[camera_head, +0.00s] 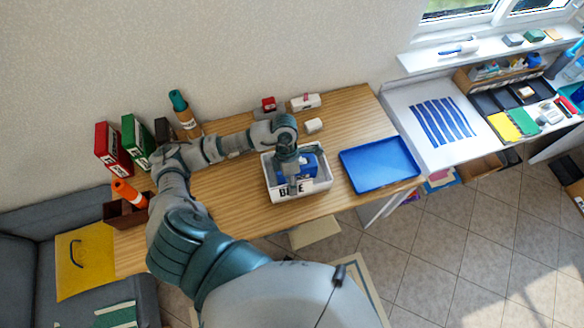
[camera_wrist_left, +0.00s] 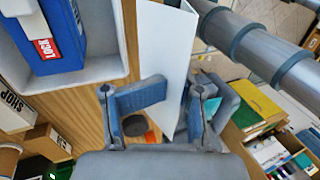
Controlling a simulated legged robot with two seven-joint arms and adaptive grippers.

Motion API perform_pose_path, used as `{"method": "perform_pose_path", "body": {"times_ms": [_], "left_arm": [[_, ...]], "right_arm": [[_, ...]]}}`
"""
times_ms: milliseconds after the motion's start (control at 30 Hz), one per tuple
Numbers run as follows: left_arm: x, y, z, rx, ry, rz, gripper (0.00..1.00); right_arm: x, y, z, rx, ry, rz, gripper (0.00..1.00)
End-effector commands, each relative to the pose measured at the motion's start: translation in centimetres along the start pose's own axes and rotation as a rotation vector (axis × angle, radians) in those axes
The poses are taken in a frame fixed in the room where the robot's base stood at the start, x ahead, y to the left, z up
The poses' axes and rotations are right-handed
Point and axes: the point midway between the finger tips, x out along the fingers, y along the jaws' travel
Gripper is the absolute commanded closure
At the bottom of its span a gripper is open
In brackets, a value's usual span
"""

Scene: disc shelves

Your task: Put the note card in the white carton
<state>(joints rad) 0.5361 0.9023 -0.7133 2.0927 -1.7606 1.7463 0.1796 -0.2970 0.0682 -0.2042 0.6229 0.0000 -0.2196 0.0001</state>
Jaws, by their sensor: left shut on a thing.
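The white carton (camera_head: 322,184) stands on the wooden table with a dark label on its front, partly covered. Blue contents (camera_head: 309,165) show inside it. My left gripper (camera_head: 292,184) is over the carton's front part in the head view. In the left wrist view my left gripper (camera_wrist_left: 166,112) is shut on a white, folded-looking card (camera_wrist_left: 163,50), which I take to be the note card. The white wall (camera_wrist_left: 112,66) with a blue box marked LOCK (camera_wrist_left: 70,30) shows at upper left there. The card is hard to make out in the head view. My right gripper is not in view.
A blue tray (camera_head: 380,164) lies right of the carton. Red (camera_head: 113,149) and green (camera_head: 137,136) binders and an orange-topped item (camera_head: 130,193) stand at the left. Small white boxes (camera_head: 305,102) lie behind. Bare table lies left of the carton.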

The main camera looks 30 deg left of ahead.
Motion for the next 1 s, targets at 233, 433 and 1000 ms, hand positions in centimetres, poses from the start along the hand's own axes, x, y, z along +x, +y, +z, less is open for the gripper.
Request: {"method": "perform_pose_path", "body": {"times_ms": [233,433,1000], "left_arm": [[-1.6,5.5,1.7,-0.003,-0.001,0.002,0.89],[-1.6,7.2,1.9,0.001,0.000,-0.001,0.89],[1.9,8.4,1.9,0.002,0.000,0.002,0.90]], "right_arm": [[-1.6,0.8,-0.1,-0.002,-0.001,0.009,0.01],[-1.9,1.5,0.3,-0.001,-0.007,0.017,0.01],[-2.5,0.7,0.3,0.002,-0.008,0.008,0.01]]}}
